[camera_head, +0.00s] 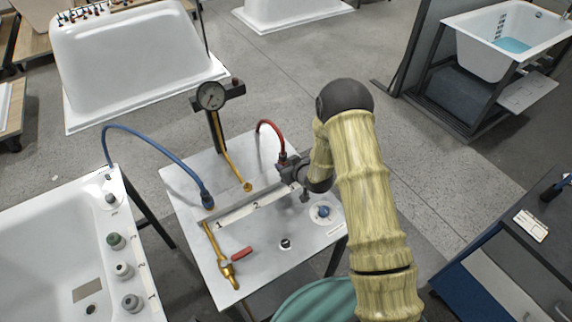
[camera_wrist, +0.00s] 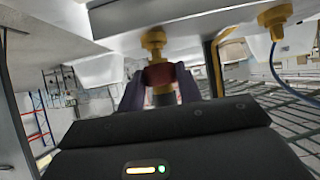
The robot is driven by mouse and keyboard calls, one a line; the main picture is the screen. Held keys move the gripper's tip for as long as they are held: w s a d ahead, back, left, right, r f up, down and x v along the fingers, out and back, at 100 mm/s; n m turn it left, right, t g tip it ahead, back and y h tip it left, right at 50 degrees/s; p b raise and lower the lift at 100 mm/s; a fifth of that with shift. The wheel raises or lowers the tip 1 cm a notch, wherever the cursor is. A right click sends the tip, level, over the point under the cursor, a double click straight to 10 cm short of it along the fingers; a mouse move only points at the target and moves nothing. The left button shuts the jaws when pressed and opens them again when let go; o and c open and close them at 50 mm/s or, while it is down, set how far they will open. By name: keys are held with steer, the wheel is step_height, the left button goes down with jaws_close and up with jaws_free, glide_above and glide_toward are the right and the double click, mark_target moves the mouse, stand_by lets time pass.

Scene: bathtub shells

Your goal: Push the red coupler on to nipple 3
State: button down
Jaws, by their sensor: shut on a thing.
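The red coupler (camera_head: 282,157) is at the end of a red hose (camera_head: 268,124), at the right end of the numbered strip (camera_head: 258,203) on the white bench. My gripper (camera_head: 287,165) is shut on it. In the wrist view my two fingers clasp the red coupler (camera_wrist: 158,75) from both sides. A brass nipple (camera_wrist: 152,42) stands directly in line with it; the two look very close, but I cannot tell if they are joined. In the head view that nipple is hidden by my gripper. Another brass nipple (camera_head: 247,187) stands bare in the middle of the strip.
A blue hose (camera_head: 150,142) ends in a blue coupler (camera_head: 207,200) on the bench's left. A pressure gauge (camera_head: 211,96) stands at the back. A brass valve (camera_head: 228,270), a red bar (camera_head: 242,253) and a blue knob (camera_head: 323,211) are nearer the front. A bathtub (camera_head: 45,235) adjoins the left.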

steer(key=shift+f+b, duration=0.6)
steer(key=c, duration=0.9)
jaws_free()
steer(key=shift+d+r, duration=0.1)
steer(key=b+v, duration=0.4)
steer(key=v, duration=1.3)
steer(key=shift+s, duration=0.15)
